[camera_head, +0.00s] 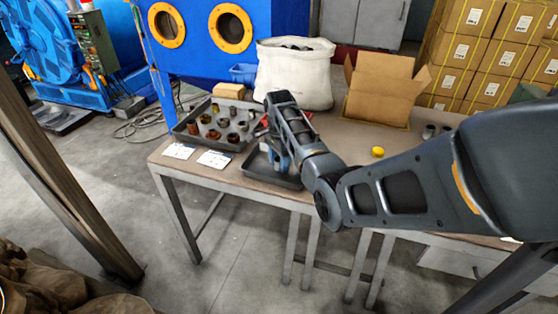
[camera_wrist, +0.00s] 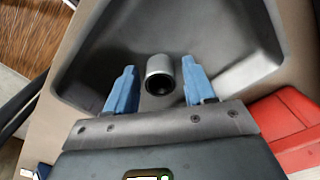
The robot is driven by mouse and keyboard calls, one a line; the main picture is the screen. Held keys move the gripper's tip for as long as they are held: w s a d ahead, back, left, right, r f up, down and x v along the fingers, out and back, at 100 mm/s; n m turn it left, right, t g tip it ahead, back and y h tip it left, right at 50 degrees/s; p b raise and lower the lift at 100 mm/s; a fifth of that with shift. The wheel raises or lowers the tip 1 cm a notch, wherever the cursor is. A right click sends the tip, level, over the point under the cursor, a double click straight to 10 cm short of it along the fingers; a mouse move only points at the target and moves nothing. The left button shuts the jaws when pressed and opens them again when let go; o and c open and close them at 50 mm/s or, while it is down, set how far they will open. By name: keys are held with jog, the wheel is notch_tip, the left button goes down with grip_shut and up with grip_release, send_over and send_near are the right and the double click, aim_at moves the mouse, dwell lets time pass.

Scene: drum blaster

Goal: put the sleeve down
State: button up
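A grey metal sleeve (camera_wrist: 159,66) is in the wrist view, its dark round opening facing my gripper. It is over or on the floor of a dark shallow tray (camera_wrist: 240,30); I cannot tell for certain whether it touches the floor. My gripper (camera_wrist: 158,70) has its two blue fingers apart, one on each side of the sleeve, with a visible gap on both sides. In the head view my gripper (camera_head: 281,160) is low over the small dark tray (camera_head: 258,172) near the table's front edge. The sleeve is hidden there behind my arm.
A larger tray (camera_head: 181,133) with several round parts stands to the left, with two white cards (camera_head: 214,159) in front. A red object (camera_wrist: 285,120) lies right beside the tray. A white bag (camera_head: 293,75), a cardboard box (camera_head: 380,92) and a yellow ball (camera_head: 377,152) are on the table.

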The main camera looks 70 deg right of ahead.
aim_at(279, 159)
jog(key=shift+o, duration=0.2)
notch_tip(279, 159, up, 13)
jog(key=shift+f, duration=0.15)
dwell(0.4)
dwell(0.5)
